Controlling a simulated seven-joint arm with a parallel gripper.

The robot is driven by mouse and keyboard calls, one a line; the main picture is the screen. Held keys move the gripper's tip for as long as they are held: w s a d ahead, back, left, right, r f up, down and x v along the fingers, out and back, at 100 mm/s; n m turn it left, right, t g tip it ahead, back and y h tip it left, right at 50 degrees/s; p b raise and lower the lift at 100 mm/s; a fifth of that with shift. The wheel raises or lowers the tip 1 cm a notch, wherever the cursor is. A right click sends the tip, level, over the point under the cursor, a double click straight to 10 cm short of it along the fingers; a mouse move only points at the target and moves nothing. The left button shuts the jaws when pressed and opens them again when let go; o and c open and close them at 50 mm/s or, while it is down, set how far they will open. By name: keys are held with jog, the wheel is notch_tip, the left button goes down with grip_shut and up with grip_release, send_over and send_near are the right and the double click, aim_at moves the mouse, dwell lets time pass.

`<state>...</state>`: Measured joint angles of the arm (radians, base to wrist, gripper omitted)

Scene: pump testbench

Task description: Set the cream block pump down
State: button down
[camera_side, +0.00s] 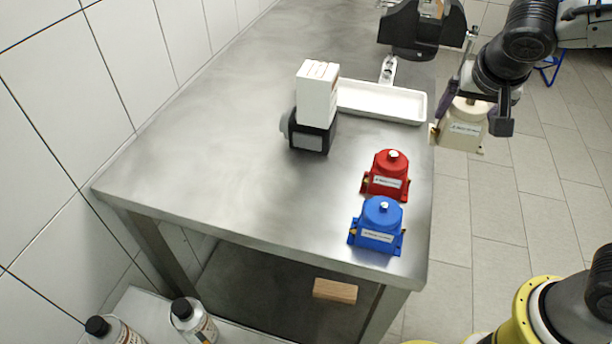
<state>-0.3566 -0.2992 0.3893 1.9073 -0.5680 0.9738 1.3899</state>
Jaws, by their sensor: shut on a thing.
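The cream block pump (460,128) is held by my gripper (474,118) at the right of the view. It has a round top, a square base and a label on its front. My gripper is shut on it, with one dark finger on either side. The pump hangs in the air, and in the picture it shows mostly against the floor, just beyond the table's right edge. My gripper hides part of the pump's top and right side.
A metal table (220,150) has clear space on its left. On it are a red pump (388,178), a blue pump (378,226), a white box (318,92) on a black device (312,132), and a white tray (380,101). A black fixture (412,30) stands behind.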

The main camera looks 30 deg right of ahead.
jog(key=shift+w+a+r+n+t+y, duration=0.1)
jog(key=shift+w+a+n+t+y, duration=0.25)
jog(key=shift+a+n, duration=0.35)
jog(key=a+n+y, duration=0.6)
jog(key=a+n, duration=0.6)
jog(key=a, duration=0.8)
jog(key=shift+t, duration=0.25)
jog(key=shift+w+a+f, duration=1.4)
jog(key=shift+w+f, duration=0.2)
jog(key=shift+w, duration=0.4)
jog(key=shift+w+a+f, duration=1.35)
jog(key=shift+w+f, duration=0.2)
jog(key=shift+w, duration=0.4)
jog(key=shift+w+a+f, duration=1.4)
jog(key=shift+w+f, duration=0.2)
jog(key=shift+w, duration=0.4)
jog(key=shift+f, duration=1.55)
grip_release()
jog(key=shift+f, duration=0.3)
